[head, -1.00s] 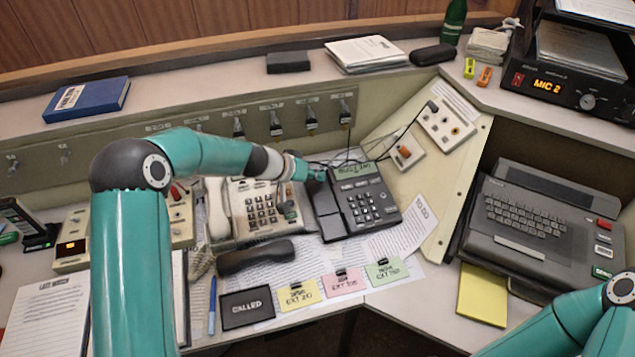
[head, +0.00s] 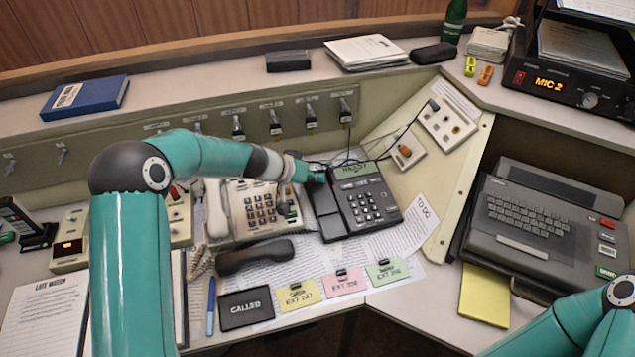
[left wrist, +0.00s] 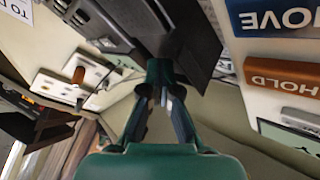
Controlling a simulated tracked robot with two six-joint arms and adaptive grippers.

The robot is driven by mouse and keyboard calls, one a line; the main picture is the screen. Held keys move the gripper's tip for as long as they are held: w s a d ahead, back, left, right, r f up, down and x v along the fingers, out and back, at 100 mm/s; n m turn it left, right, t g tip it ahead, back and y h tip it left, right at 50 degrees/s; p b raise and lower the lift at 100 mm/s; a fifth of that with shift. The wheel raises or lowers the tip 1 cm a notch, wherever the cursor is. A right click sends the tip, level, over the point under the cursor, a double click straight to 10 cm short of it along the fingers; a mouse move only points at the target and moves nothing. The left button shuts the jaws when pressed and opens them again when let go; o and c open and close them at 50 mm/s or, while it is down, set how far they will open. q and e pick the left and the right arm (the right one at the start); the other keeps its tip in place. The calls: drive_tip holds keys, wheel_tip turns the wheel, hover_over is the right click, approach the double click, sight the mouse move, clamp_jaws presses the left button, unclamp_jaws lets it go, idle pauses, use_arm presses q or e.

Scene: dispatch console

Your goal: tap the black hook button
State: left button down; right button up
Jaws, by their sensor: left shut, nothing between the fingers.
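The black desk phone (head: 362,205) stands in the middle of the console, with a lit green display (head: 355,170) and a keypad. Its handset cradle (head: 327,212) is bare on its left side. My left gripper (head: 318,177) is shut and empty at the upper end of that cradle. The hook button cannot be made out; the fingertips seem to cover that spot. In the left wrist view the fingers (left wrist: 160,75) meet against or just over the black phone body (left wrist: 185,35); contact cannot be told. My right gripper is out of view.
A dark handset (head: 255,256) lies in front of a beige phone (head: 258,205), left of the black phone. A grey keyboard terminal (head: 540,225) stands right.

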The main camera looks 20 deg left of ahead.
use_arm(q)
drive_tip(key=shift+s+f+b, duration=0.1)
drive_tip(key=shift+f+b, duration=0.2)
drive_tip(key=shift+s+d+f, duration=0.1)
drive_tip(key=shift+f, duration=0.1)
idle(0.6)
drive_tip(key=shift+r+p, duration=0.3)
drive_tip(key=shift+r, duration=0.85)
drive_tip(key=shift+s+d+r+p, duration=0.15)
drive_tip(key=shift+r+p, duration=0.5)
drive_tip(key=shift+r, duration=0.6)
drive_tip(key=shift+s+d+r+p, duration=0.1)
drive_tip(key=shift+r+p, duration=0.55)
drive_tip(key=shift+r, duration=0.6)
